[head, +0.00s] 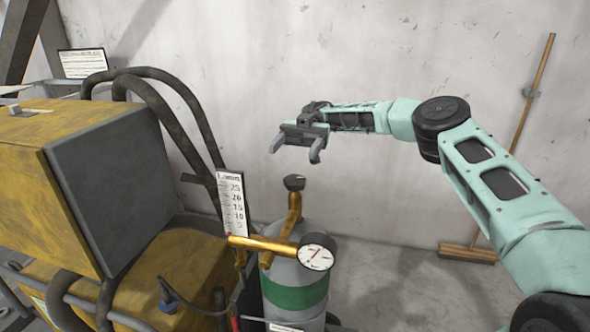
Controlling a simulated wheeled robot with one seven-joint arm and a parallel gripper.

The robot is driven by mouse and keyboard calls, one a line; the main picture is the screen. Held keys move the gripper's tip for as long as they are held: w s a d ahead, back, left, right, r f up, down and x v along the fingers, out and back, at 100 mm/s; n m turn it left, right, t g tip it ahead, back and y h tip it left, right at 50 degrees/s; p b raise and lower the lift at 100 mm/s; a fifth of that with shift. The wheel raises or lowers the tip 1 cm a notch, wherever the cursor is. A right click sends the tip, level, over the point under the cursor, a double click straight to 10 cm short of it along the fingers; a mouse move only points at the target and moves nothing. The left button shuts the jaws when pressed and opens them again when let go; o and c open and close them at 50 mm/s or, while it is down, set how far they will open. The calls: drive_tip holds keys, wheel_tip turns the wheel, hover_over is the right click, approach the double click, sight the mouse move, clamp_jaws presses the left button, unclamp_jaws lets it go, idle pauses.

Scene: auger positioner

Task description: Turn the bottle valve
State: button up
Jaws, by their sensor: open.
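A grey gas bottle (284,270) with a green band stands upright at the lower middle. Its dark valve knob (294,183) sits on top of a brass stem (295,208). A round pressure gauge (317,252) and a brass regulator tube (262,245) are fixed to it. A flow scale (232,204) marked L/min stands left of the valve. My gripper (295,153) is open and empty. In the picture it appears just above the valve knob, with a visible gap. How far apart they are in depth I cannot tell.
A yellow machine (110,190) with a dark grey panel and black hoses (175,85) fills the left side. A broom (515,140) leans against the bare concrete wall (290,60) at right. Floor right of the bottle looks clear.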

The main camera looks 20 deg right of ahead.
drive_tip(key=shift+r, duration=0.9)
drive_tip(key=shift+s+r+y, duration=0.1)
drive_tip(key=shift+s+y, duration=0.2)
drive_tip(key=shift+s, duration=0.15)
drive_tip(key=s+y+p, duration=0.2)
drive_tip(key=s+y, duration=0.1)
drive_tip(key=m+t+p, duration=0.4)
drive_tip(key=m+t, duration=1.4)
drive_tip(key=t, duration=0.7)
approach(301, 179)
drive_tip(key=p+x, duration=0.3)
drive_tip(key=x, duration=0.2)
drive_tip(key=p+x, duration=0.3)
drive_tip(key=x, duration=0.2)
drive_tip(key=shift+f, duration=0.25)
drive_tip(key=shift+w+a+f, duration=0.15)
drive_tip(key=shift+w+a, duration=0.2)
drive_tip(key=shift+a, duration=0.25)
